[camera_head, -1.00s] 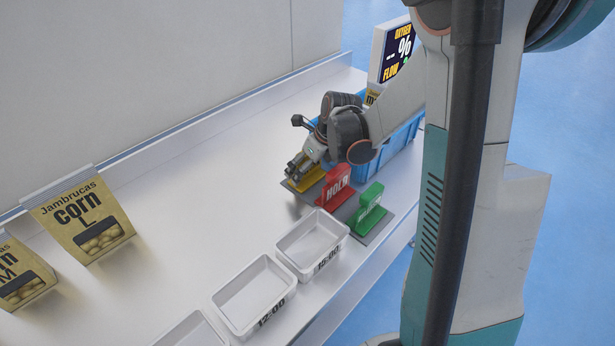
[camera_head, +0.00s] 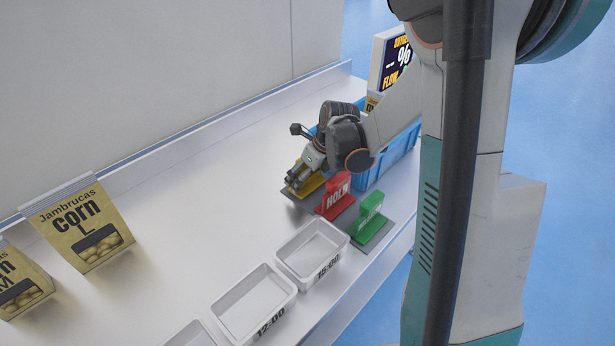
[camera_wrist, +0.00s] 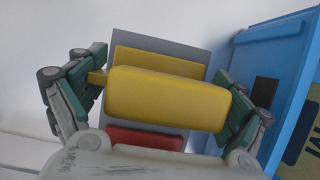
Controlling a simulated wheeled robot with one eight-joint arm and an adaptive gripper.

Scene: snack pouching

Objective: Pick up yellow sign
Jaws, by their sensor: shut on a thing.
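The yellow sign (camera_wrist: 165,98) lies between the two fingers of my gripper (camera_wrist: 165,95) in the wrist view, with a finger against each end. In the head view the yellow sign (camera_head: 311,183) shows partly behind my gripper (camera_head: 297,183), at the far left end of a grey plate (camera_head: 298,199). My gripper is shut on the sign. The wrist view shows the sign's yellow base over the grey plate; whether it touches the plate cannot be told.
A red HOLD sign (camera_head: 337,195) and a green sign (camera_head: 370,211) stand on the same plate. A blue bin (camera_head: 398,148) is close behind. White trays (camera_head: 312,252) line the front edge. Corn pouches (camera_head: 85,225) stand at left. The middle of the counter is clear.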

